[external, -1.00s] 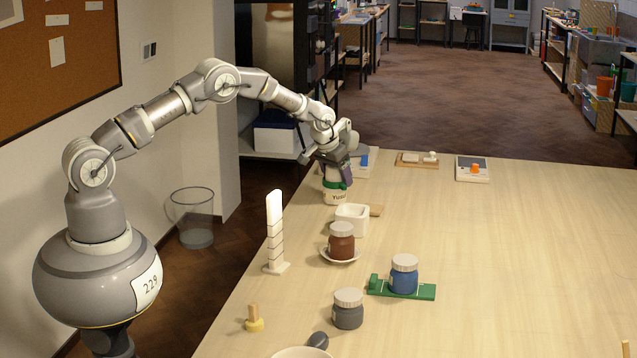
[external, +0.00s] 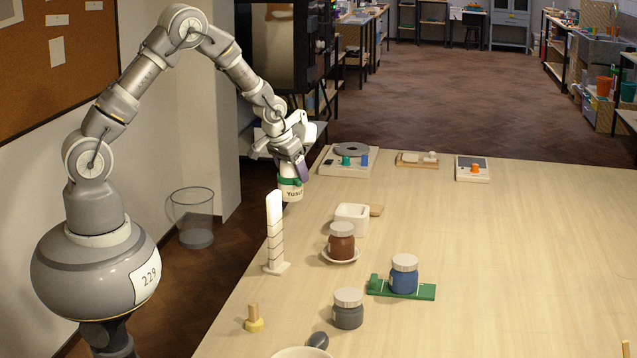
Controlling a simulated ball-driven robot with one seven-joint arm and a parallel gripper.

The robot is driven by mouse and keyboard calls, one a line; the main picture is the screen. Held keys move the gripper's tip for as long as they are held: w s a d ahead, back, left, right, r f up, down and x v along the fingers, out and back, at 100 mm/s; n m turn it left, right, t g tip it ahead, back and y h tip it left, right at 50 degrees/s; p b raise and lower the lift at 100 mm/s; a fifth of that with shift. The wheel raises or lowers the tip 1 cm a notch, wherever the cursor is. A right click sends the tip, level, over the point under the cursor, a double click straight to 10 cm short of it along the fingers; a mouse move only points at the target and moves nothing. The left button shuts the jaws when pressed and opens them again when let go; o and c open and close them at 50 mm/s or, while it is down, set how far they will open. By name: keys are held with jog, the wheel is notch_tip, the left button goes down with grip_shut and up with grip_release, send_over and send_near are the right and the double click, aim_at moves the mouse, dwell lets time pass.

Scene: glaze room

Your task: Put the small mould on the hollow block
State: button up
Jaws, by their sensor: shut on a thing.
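My gripper (external: 289,170) is shut on a white container (external: 291,192) with a green band and the lettering "Yusu…" on its side. It holds the container upright near the table's left edge, above and beyond the white stepped upright (external: 275,230). A white, square, open-topped block (external: 351,222) stands on the table to the right of the held container, apart from it. I cannot tell whether this is the hollow block or the small mould. A small wooden piece (external: 376,210) shows behind its right side.
A brown jar (external: 341,245) on a saucer, a blue jar (external: 404,276) on a green stand and a grey jar (external: 348,312) stand nearer. A device with a grey disc (external: 351,149) and a scale (external: 472,172) are at the back. The table's right side is mostly clear.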

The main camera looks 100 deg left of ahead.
jog(key=w+d+r+m+t+p, duration=0.1)
jog(key=w+d+r+m+p, duration=0.15)
jog(key=d, duration=0.45)
jog(key=w+d+r+m+p, duration=0.1)
jog(key=w+d+r, duration=0.1)
jog(key=d+r, duration=0.35)
jog(key=shift+h, duration=0.4)
jog(key=shift+w+a+f+b, duration=0.2)
jog(key=shift+w+a+f, duration=0.95)
jog(key=shift+w, duration=1.1)
jog(key=shift+w+a+f+b, duration=0.15)
jog(key=shift+w+a+f, duration=1)
jog(key=shift+w, duration=1.15)
jog(key=shift+w+a+f+b, duration=0.2)
jog(key=shift+w+a+f, duration=0.95)
jog(key=shift+w, duration=1.1)
jog(key=shift+f, duration=0.1)
jog(key=o, duration=1.7)
